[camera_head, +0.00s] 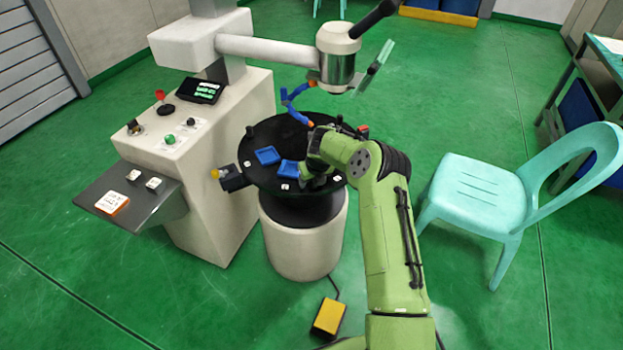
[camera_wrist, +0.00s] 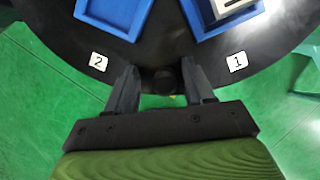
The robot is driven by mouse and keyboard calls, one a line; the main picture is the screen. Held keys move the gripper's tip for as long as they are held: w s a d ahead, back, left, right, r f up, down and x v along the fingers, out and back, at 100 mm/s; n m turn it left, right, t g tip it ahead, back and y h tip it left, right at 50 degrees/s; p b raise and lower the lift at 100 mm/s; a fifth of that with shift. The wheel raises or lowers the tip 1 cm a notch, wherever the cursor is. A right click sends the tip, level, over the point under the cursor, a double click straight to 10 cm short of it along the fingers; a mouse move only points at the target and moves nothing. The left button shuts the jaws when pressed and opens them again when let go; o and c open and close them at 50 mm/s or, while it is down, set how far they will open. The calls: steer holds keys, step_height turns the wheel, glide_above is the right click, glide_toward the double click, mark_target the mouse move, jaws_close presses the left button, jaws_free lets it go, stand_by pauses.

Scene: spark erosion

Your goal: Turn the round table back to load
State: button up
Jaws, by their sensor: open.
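The black round table (camera_head: 262,178) stands on a white drum base. In the wrist view its black surface (camera_wrist: 150,55) carries a "2" label (camera_wrist: 98,61) on the left and a "1" label (camera_wrist: 237,62) on the right. A blue tray (camera_wrist: 113,14) is behind the 2. A second blue tray (camera_wrist: 198,14), holding a pale piece, is behind the 1. A dark knob (camera_wrist: 166,80) at the rim is between the fingers of my open gripper (camera_wrist: 162,85), with gaps visible on both sides. In the head view my gripper (camera_head: 318,181) is at the table's front right, partly hidden by my arm.
A white machine console (camera_head: 180,140) with buttons stands at the left. Its column head (camera_head: 339,60) and a blue jointed hose (camera_head: 290,100) hang over the table. A black block with a yellow knob (camera_head: 215,173) is at the table's left. A yellow pedal (camera_head: 329,316) and turquoise chair (camera_head: 480,190) are nearby.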

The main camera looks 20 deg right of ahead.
steer(key=p+v, duration=0.3)
steer(key=v, duration=1.2)
steer(key=shift+r, duration=0.4)
steer(key=shift+s, duration=0.1)
